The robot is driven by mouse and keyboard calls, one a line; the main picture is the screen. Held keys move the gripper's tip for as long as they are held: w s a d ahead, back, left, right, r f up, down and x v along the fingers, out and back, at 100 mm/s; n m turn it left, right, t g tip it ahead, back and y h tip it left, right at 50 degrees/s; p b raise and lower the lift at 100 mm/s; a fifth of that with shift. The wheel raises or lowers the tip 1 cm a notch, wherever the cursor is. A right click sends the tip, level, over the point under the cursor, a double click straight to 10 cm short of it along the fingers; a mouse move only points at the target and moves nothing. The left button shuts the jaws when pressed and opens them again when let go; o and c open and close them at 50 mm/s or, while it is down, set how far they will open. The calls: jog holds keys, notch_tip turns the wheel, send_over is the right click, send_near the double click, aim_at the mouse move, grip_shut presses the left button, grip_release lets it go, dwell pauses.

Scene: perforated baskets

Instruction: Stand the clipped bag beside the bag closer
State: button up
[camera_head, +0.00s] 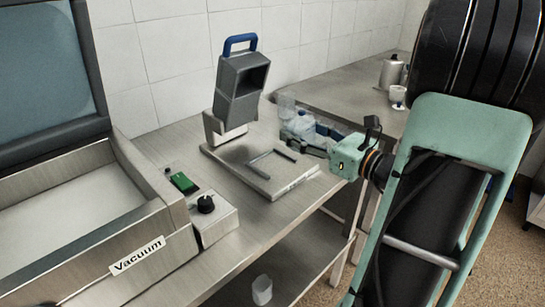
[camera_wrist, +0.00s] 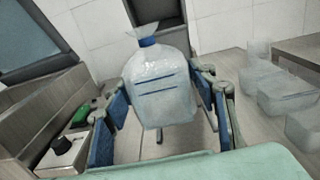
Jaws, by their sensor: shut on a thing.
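The bag closer (camera_head: 240,85) is a grey head with a blue handle, standing above a flat metal base plate (camera_head: 230,158) on the steel counter. Its dark body (camera_wrist: 172,12) shows behind the bag in the wrist view. The clipped bag (camera_wrist: 160,95) is clear plastic with blue stripes, gathered at the neck under a blue clip (camera_wrist: 148,42). It looks nearly upright. My gripper (camera_wrist: 165,104) is shut on the bag, one blue-padded finger at each side. In the head view my gripper (camera_head: 312,146) is at the plate's right, partly hiding the bag (camera_head: 304,124); whether its bottom touches anything is unclear.
A vacuum machine (camera_head: 150,245) with a raised lid and control box (camera_head: 215,222) stands at the left. Several clear containers (camera_wrist: 285,95) stand right of the bag. A steel jug (camera_head: 391,74) and cup (camera_head: 398,95) are farther back. A clear container (camera_head: 262,290) is below the counter.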

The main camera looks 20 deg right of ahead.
jog(key=w+f, duration=0.2)
jog(key=w, duration=0.1)
jog(key=w+a+f+b, duration=0.1)
jog(key=w+f, duration=0.1)
jog(key=w, duration=0.1)
jog(key=w+a+f, duration=0.1)
jog(key=w+f, duration=0.2)
jog(key=shift+w+a+f+b, duration=0.1)
jog(key=shift+w+b, duration=0.1)
jog(key=shift+b, duration=0.1)
jog(key=shift+w+a+f, duration=0.1)
jog(key=shift+w+f, duration=0.45)
jog(key=shift+f, duration=0.1)
jog(key=shift+w+f, duration=0.1)
jog(key=shift+f, duration=1.3)
jog(key=shift+b, duration=0.3)
jog(key=shift+f, duration=0.2)
jog(key=o, duration=1.4)
jog(key=shift+c, duration=0.2)
